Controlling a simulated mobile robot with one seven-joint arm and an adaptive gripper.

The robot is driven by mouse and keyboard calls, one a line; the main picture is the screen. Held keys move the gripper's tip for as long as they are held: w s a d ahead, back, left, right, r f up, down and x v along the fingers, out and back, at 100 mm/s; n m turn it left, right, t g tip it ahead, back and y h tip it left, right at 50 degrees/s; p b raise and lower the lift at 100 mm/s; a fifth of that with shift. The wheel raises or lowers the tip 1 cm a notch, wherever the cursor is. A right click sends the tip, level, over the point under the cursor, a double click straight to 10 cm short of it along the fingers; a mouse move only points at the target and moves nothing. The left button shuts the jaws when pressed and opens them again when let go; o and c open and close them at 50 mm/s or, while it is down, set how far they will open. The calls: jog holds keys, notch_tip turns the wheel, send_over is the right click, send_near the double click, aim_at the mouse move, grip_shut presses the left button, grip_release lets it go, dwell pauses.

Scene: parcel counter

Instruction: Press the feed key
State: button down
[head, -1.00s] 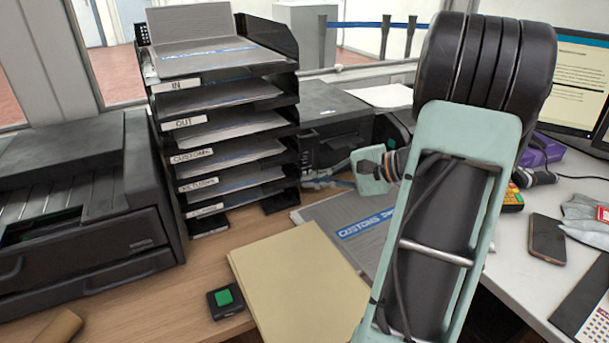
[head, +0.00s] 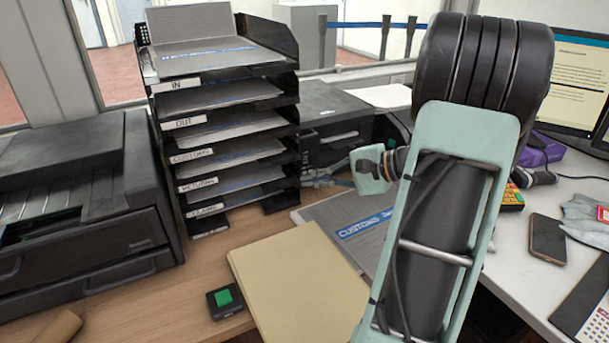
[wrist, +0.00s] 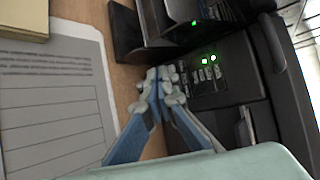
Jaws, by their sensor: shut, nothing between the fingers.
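The black printer (head: 338,108) stands behind the tray stack, and its front panel (wrist: 208,82) fills the right of the wrist view. The panel carries a few small keys with tiny markings, some beside green lights (wrist: 213,58); I cannot read which one is the feed key. My gripper (wrist: 160,76) is shut and empty, its fingertips together just left of the keys in the wrist view. I cannot tell whether they touch the panel. In the head view my gripper (head: 322,181) is small and low in front of the printer, partly hard to make out.
A labelled tray stack (head: 225,125) stands close to the left of my gripper. A grey customs folder (head: 330,208) and a tan folder (head: 298,285) lie in front. A green-button box (head: 224,299) sits on the counter. A larger dark printer (head: 85,210) is at far left.

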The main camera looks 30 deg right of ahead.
jog(key=shift+s, duration=0.6)
jog(key=shift+s+a+b, duration=0.15)
jog(key=shift+s+b, duration=0.05)
jog(key=shift+s, duration=1.3)
jog(key=shift+s+a+b, duration=0.1)
jog(key=shift+s+b, duration=0.1)
jog(key=shift+s, duration=1.25)
